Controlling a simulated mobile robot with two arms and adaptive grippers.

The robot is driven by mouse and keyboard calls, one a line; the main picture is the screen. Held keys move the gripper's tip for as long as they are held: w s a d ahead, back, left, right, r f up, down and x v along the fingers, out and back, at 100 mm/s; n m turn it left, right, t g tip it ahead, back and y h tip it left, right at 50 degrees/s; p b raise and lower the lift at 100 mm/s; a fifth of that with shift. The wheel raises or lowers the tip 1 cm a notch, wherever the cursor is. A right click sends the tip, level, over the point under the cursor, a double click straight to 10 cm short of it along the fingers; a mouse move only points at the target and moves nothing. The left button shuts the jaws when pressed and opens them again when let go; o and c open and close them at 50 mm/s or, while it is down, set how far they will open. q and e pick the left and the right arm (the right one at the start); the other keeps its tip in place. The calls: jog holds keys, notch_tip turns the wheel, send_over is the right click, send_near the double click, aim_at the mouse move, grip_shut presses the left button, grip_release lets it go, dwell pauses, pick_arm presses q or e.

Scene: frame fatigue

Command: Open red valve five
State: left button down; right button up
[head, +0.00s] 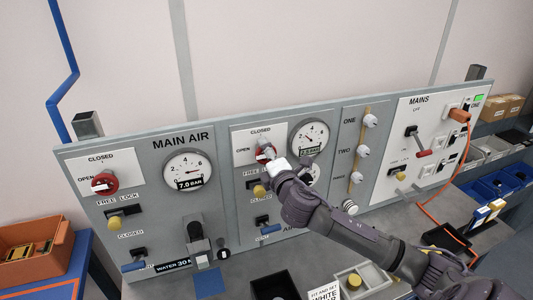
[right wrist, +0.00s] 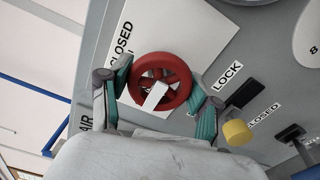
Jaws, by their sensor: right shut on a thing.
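The red valve (head: 262,155) under my right gripper is a round handwheel on a white plate marked CLOSED above and OPEN at its left. My arm covers much of it in the head view. In the right wrist view the red valve (right wrist: 146,94) shows its spokes and a white bar on its face. My right gripper (head: 270,158) is shut on it, with green-padded fingers on opposite sides of the rim. I see no number five on it. My left gripper is not in view.
The grey panel (head: 225,190) holds gauges (head: 187,171), yellow knobs (head: 114,222) and levers close to my right arm. A MAINS board (head: 430,130) with an orange cable is at the right. An orange crate (head: 30,250) stands at the left, and trays lie below the panel.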

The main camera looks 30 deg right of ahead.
dwell(0.3)
jog(key=o, duration=1.1)
jog(key=shift+o, duration=0.2)
jog(key=shift+s, duration=0.15)
jog(key=v, duration=1.1)
jog(key=shift+s+a, duration=0.25)
jog(key=shift+s, duration=0.1)
